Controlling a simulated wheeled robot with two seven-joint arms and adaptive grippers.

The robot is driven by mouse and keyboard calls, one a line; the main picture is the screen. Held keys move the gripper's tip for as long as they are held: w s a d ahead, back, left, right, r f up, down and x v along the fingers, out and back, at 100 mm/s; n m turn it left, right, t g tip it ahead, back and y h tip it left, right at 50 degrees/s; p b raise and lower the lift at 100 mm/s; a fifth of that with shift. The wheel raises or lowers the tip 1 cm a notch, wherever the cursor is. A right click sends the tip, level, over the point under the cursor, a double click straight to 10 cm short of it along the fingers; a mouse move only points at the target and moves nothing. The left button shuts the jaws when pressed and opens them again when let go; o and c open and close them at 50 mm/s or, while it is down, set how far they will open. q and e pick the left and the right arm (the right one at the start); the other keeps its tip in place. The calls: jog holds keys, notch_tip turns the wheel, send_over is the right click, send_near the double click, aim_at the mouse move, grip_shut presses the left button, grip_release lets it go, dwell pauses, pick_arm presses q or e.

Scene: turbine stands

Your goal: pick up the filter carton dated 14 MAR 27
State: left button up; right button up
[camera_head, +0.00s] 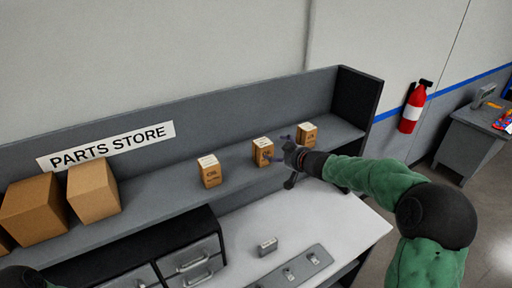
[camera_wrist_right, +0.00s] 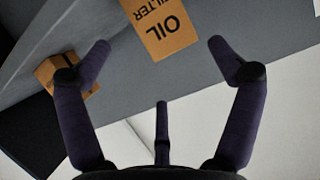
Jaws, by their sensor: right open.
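Three small brown cartons with pale tops stand on the grey shelf: a left one (camera_head: 210,173), a middle one (camera_head: 262,153) and a right one (camera_head: 307,134). Their dates are too small to read. My right gripper (camera_head: 285,161) is open and empty, close to the middle carton on its right side. In the right wrist view, a carton printed OIL FILTER (camera_wrist_right: 163,28) shows upside down beyond the spread fingers, its upper part cut off by the frame. Another carton (camera_wrist_right: 52,72) is partly behind the left finger. My left gripper is out of view.
Larger plain boxes (camera_head: 93,190) stand on the shelf's left under the PARTS STORE sign (camera_head: 107,146). The white worktop (camera_head: 325,220) below holds a small grey block (camera_head: 267,246) and a grey plate (camera_head: 297,268). The shelf's dark end panel (camera_head: 356,97) rises beyond the right carton.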

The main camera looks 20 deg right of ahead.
aim_at(270, 151)
jog(key=x, duration=0.5)
jog(key=shift+w+f, duration=0.1)
jog(key=shift+w, duration=0.05)
jog(key=x, duration=0.5)
jog(key=shift+f, duration=0.25)
jog(key=shift+s, duration=0.25)
jog(key=shift+r, duration=0.1)
jog(key=shift+c, duration=0.9)
jog(key=c, duration=1)
jog(key=shift+o, duration=0.2)
